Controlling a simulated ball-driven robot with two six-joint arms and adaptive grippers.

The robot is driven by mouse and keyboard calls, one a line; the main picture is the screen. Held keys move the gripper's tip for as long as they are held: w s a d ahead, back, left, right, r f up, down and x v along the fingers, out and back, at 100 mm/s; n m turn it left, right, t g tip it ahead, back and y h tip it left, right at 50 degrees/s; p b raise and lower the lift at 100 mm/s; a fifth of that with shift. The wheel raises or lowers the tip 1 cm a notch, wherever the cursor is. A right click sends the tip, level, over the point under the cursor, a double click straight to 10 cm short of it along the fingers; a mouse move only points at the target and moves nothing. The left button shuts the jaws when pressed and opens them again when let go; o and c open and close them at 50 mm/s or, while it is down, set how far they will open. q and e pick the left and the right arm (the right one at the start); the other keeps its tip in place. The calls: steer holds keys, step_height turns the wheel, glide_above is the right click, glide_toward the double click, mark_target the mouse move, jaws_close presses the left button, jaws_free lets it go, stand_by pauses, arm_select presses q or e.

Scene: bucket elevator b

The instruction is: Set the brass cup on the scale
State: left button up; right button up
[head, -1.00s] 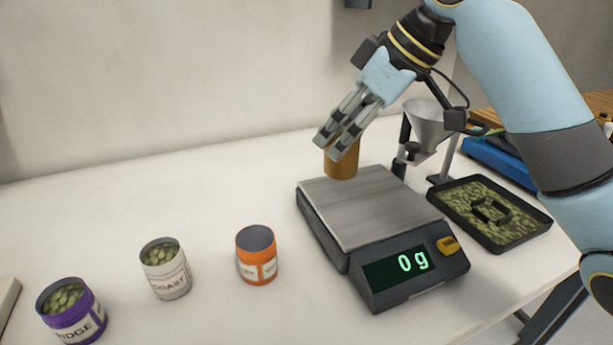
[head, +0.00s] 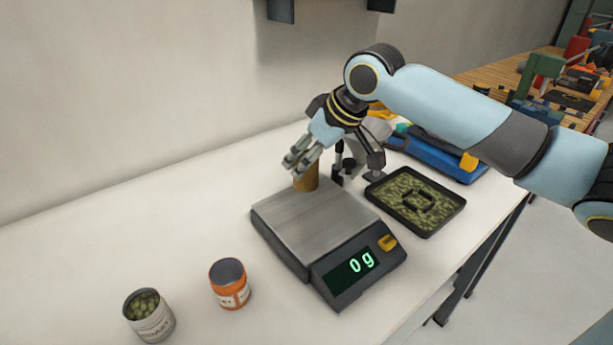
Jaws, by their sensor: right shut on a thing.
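The brass cup (head: 308,181) is at the back edge of the scale in the head view, upright, its upper part hidden by my right gripper (head: 298,160). The right gripper is shut on the cup. The scale (head: 310,216) has a bare metal plate, and its display reads 0 g. From this angle I cannot tell whether the cup touches the plate or is just behind it. My left gripper is not in view.
An orange jar (head: 230,284) and a white jar of green pellets (head: 149,316) stand front left. A black tray of green pellets (head: 416,201) lies right of the scale. A funnel stand (head: 348,165) is behind it.

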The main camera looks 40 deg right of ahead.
mark_target(306, 177)
steer(key=shift+f, duration=2.3)
steer(key=o, duration=1.4)
steer(key=shift+f, duration=0.1)
steer(key=shift+c, duration=0.2)
steer(key=p+v, duration=0.1)
steer(key=v, duration=1.1)
steer(key=shift+p, duration=0.3)
steer(key=shift+s, duration=0.1)
